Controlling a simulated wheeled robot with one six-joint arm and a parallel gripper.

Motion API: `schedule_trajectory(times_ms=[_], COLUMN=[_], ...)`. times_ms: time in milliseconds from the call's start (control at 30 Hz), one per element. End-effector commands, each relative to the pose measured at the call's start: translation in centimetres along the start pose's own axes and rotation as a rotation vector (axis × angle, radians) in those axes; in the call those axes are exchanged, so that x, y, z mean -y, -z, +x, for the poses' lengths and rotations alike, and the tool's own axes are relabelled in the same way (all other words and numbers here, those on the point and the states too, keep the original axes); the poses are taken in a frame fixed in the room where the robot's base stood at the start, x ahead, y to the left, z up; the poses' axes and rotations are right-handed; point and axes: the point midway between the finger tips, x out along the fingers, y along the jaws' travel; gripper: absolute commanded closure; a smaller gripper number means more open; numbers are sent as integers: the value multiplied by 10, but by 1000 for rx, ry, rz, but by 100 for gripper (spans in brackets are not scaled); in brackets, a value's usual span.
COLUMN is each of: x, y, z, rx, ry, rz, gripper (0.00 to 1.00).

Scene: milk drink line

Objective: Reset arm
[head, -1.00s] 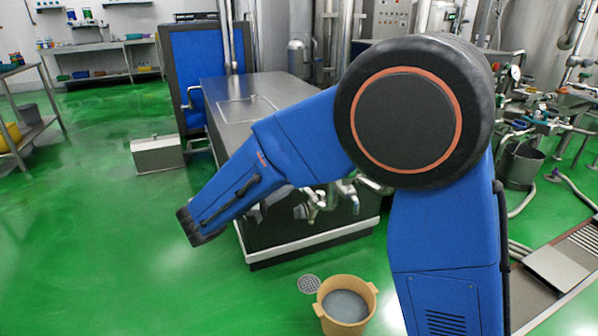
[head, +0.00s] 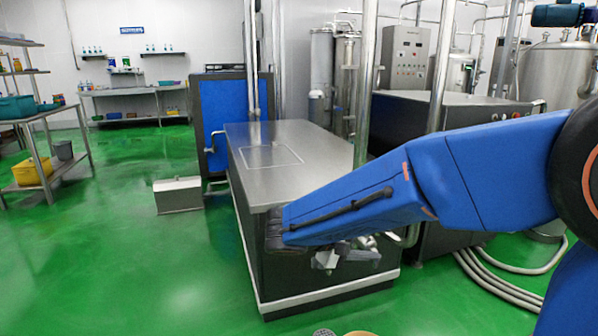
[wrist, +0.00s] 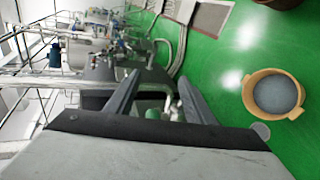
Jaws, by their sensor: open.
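My arm reaches in from the right edge of the head view and extends left across the front of a steel-topped tank (head: 300,150). Its dark wrist end is at the tank's near left corner. In the wrist view my gripper (wrist: 158,77) shows two dark fingers spread apart, with nothing held between them. The fingers cannot be made out clearly in the head view. Metal valves (head: 345,256) show just below the forearm at the tank's front.
A tan bucket of grey liquid (wrist: 276,95) stands on the green floor beside a round drain (wrist: 261,131). A metal box (head: 178,195) sits left of the tank. Hoses (head: 510,285) lie on the right. A shelf rack (head: 48,150) stands far left. Open floor lies between.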

Motion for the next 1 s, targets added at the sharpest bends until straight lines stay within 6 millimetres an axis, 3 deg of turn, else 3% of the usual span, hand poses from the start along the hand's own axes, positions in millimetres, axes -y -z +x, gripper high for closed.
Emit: schedule_trajectory(times_ms=[33,200,400,700,1000], x=[-3,3,17,44,67], y=[-19,-73,-132,-199,-239], z=[13,42,59,59,39], rx=[25,82,112,83,-24], ry=[52,239,451,734,947], rz=[12,41,104,254,467], gripper=[52,52,52,52,52])
